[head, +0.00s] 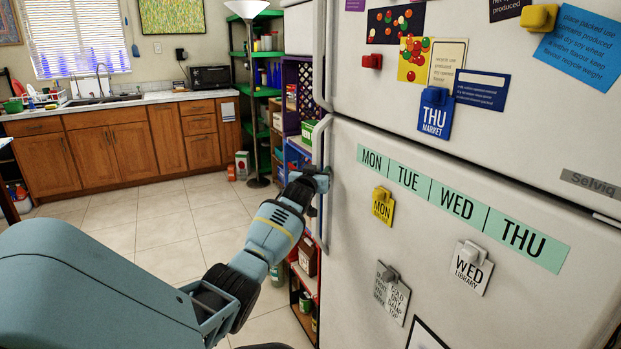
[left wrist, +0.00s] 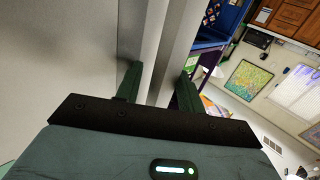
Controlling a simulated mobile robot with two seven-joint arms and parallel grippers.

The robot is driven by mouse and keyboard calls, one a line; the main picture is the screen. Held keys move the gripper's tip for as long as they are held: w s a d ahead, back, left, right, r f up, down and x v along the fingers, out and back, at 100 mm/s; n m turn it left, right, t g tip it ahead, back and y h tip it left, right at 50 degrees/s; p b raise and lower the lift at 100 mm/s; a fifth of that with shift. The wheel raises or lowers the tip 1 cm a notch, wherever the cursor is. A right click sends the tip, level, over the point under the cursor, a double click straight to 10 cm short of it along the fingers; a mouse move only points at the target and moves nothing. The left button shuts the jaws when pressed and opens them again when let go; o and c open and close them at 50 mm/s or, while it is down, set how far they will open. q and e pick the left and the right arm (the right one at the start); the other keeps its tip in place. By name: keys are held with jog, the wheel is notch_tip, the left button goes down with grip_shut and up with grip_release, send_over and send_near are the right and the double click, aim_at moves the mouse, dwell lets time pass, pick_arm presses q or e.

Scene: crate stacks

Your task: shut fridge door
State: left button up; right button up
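The fridge's large lower door (head: 345,240) is white and carries magnets and a strip of weekday labels. I cannot tell whether it stands ajar. Its long pale handle (head: 326,135) runs up its left edge. My left gripper (head: 322,182) is at this handle, at about its mid-height. The fingertips are partly hidden in the head view. My right gripper is not in view.
The upper fridge door (head: 360,95) is above. Shelves with boxes (head: 308,255) stand close behind the handle side. A green shelf (head: 255,90) and a floor lamp (head: 247,12) are farther back. Tiled floor (head: 165,225) is free toward the wooden cabinets (head: 105,150).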

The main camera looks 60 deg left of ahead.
pick_arm(q)
jog(key=v, duration=0.7)
jog(key=shift+s+p, duration=0.2)
jog(key=shift+p, duration=0.25)
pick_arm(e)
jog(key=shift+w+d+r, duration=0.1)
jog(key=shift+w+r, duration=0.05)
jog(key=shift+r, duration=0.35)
